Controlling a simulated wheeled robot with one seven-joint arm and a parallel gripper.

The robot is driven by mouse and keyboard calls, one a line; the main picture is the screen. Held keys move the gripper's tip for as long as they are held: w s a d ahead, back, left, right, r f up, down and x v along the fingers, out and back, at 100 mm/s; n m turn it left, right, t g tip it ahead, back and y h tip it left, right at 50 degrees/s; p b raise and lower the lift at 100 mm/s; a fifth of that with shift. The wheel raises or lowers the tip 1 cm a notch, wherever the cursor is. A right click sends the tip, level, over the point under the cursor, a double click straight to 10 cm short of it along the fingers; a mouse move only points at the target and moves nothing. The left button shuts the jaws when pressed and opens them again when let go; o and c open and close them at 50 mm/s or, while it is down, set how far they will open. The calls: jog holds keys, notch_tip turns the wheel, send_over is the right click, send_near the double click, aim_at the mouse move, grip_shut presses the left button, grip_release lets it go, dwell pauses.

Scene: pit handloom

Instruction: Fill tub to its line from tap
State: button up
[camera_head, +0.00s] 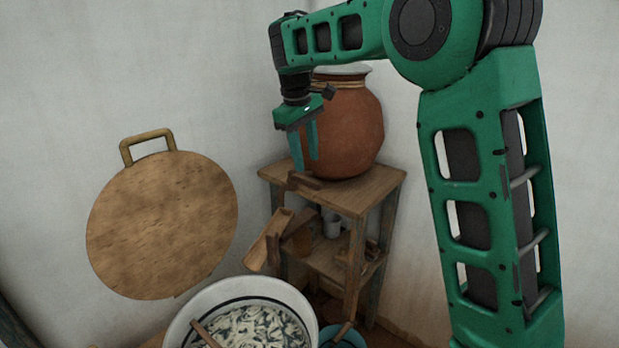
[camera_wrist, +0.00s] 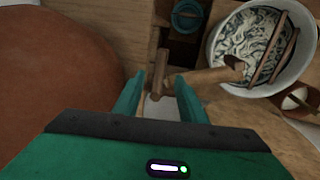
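My gripper (camera_head: 306,164) is open, fingers pointing down, in front of a brown clay pot. A wooden tap (camera_head: 303,181) sticks out low from the pot's front, just below my fingertips. In the wrist view the tap (camera_wrist: 157,80) shows between the two fingers (camera_wrist: 158,77), and I cannot tell if they touch it. A white tub (camera_head: 185,322) with a dark line inside its wall stands at the bottom, partly cut off. It holds pale, dark-streaked strands, with sticks lying across. It also shows in the wrist view (camera_wrist: 216,52). No running water is visible.
The clay pot (camera_head: 350,125) stands on a wooden stand (camera_head: 345,197). A wooden trough (camera_head: 265,240) slopes from the stand toward the tub. A round wooden board (camera_head: 160,225) is at the left wall. A blue vessel (camera_head: 352,338) stands right of the tub.

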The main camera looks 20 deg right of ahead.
aim_at(310, 179)
jog(key=f, duration=0.2)
jog(key=d+f, duration=0.1)
jog(key=f, duration=0.3)
jog(key=shift+w+d+f, duration=0.15)
jog(key=shift+w+f, duration=0.2)
jog(key=shift+f, duration=0.05)
jog(key=shift+c, duration=0.4)
